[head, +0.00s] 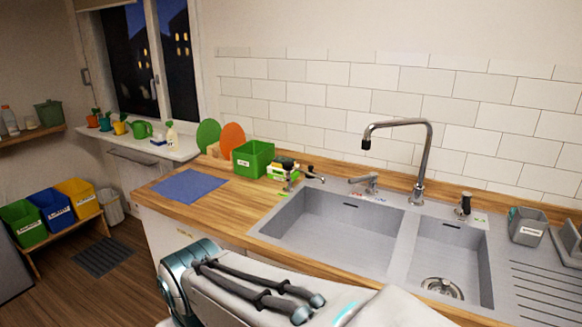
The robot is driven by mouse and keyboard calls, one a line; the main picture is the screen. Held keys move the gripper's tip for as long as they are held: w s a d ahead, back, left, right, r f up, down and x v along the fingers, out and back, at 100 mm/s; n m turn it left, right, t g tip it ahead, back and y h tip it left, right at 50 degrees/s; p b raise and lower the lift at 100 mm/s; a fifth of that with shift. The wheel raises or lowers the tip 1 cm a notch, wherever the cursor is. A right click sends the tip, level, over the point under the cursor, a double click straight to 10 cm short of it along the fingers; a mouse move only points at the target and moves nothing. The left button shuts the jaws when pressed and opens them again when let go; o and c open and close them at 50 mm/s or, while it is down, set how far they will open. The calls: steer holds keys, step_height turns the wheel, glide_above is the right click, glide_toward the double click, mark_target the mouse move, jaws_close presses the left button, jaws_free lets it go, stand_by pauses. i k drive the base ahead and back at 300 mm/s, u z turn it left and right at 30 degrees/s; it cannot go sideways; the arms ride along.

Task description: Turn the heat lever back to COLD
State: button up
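A short chrome lever (365,182) stands on the sink's back rim, just left of the tall curved faucet (425,150). Its handle looks to point left. Small coloured labels with red and blue (380,203) lie at its foot; their words are too small to read, so I cannot tell which mark the handle points to. My arm crosses the bottom of the picture in front of the counter, well apart from the lever. My gripper is not in view.
The sink (300,245) has two empty basins. A second small chrome tap (314,174) stands at its left back corner. A black-topped dispenser (464,205) stands right of the faucet.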

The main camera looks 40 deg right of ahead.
mark_target(373, 176)
steer(key=i, duration=0.9)
steer(key=z, duration=2.35)
steer(key=i, duration=0.5)
steer(key=z, duration=0.05)
